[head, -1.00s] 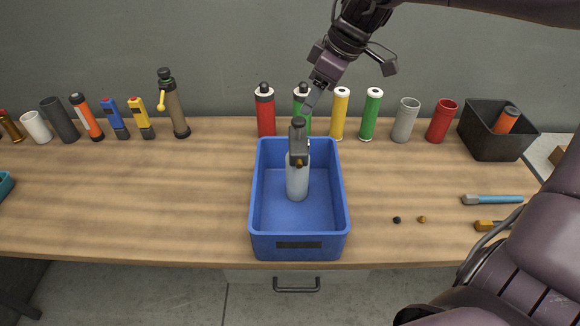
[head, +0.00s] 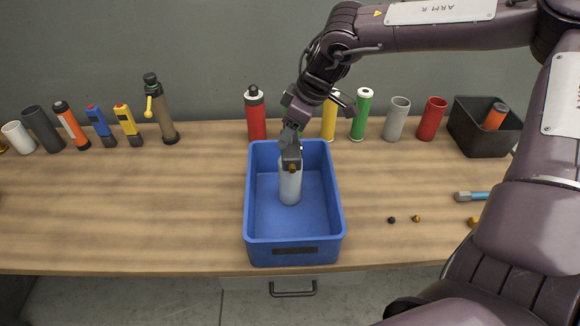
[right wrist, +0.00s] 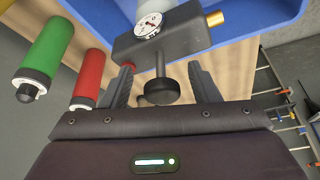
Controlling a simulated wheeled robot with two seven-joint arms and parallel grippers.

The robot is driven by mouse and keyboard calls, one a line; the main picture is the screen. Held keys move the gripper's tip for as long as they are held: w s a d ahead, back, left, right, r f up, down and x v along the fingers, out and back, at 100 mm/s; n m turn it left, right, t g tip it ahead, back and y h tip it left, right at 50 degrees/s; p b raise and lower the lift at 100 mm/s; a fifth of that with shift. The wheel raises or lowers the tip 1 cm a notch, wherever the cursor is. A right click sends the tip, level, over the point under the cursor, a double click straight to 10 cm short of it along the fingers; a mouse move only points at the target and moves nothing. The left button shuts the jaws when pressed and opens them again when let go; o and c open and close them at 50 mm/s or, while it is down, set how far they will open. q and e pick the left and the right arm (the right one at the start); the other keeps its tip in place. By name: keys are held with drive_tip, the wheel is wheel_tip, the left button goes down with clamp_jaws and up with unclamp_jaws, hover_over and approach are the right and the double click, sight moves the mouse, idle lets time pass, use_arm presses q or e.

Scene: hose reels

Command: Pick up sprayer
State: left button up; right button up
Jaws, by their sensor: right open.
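The sprayer (head: 290,182) stands upright in the blue bin (head: 248,215). It has a pale grey bottle, a dark head and a brass nozzle. In the right wrist view its dark head (right wrist: 185,35) has a round gauge, and a black knob sticks out towards me. My right gripper (head: 290,138) is at the top of the sprayer. In the right wrist view the gripper (right wrist: 161,85) is open, with one finger on each side of the knob and a gap beside each. My left gripper is not in view.
Red (head: 256,115) and green (head: 362,115) cylinders stand in a row behind the bin, with a yellow one partly hidden by my arm. A black bin (head: 470,145) stands at the right.

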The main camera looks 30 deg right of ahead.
drive_tip(key=shift+s, duration=0.1)
drive_tip(key=shift+r, duration=0.1)
drive_tip(key=shift+c, duration=0.9)
clamp_jaws()
drive_tip(key=shift+r, duration=0.1)
